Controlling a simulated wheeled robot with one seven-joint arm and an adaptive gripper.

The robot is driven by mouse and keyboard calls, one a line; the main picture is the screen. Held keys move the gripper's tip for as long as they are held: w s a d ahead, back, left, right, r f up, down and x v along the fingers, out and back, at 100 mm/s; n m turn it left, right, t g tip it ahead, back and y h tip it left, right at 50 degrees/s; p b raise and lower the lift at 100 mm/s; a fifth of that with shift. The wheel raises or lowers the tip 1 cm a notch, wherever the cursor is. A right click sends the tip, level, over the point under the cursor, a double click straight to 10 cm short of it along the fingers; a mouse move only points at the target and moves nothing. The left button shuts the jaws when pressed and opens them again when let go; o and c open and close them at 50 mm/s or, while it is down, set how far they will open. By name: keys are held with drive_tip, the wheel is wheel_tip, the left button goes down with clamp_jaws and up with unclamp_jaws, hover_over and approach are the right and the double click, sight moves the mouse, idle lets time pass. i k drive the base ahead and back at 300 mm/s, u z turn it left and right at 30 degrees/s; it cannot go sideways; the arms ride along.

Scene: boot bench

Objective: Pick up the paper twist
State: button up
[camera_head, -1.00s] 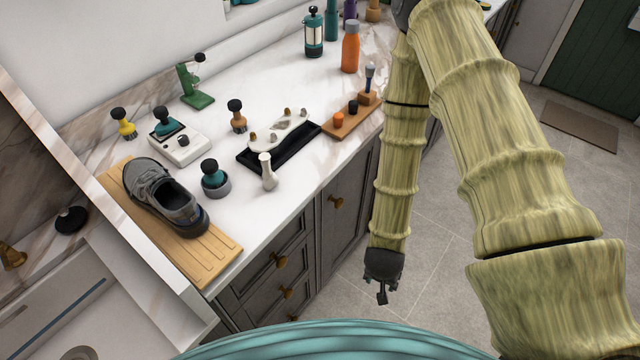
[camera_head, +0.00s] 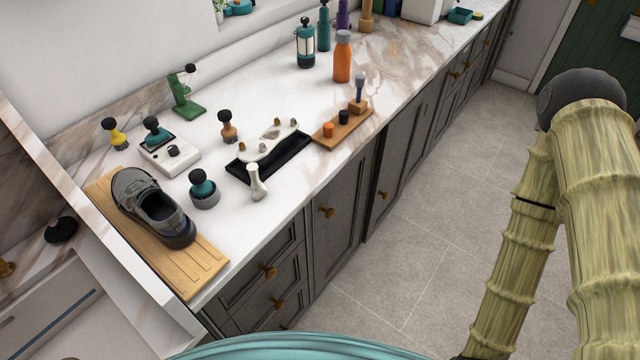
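A small white upright piece (camera_head: 256,182), narrow in the middle with a wider top and foot, stands on the marble counter near its front edge. It looks most like the paper twist, but I cannot be sure. It stands just in front of a black tray (camera_head: 243,172) and right of a grey round pot with a teal, dark-knobbed piece (camera_head: 203,190). My arm hangs at the right, over the floor and well away from the counter. My gripper is below the bottom edge of the picture, so its fingers are hidden.
A grey shoe (camera_head: 150,208) rests on a wooden board (camera_head: 190,262) at the left. A white scale-like device (camera_head: 168,158), a wooden-handled brush (camera_head: 228,128), a wooden block stand (camera_head: 343,127) and an orange bottle (camera_head: 342,58) are also on the counter (camera_head: 300,190). The floor (camera_head: 410,240) is clear.

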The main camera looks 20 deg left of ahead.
sight(259, 190)
drive_tip(key=z, duration=0.5)
drive_tip(key=k, duration=0.8)
drive_tip(key=u, duration=1.55)
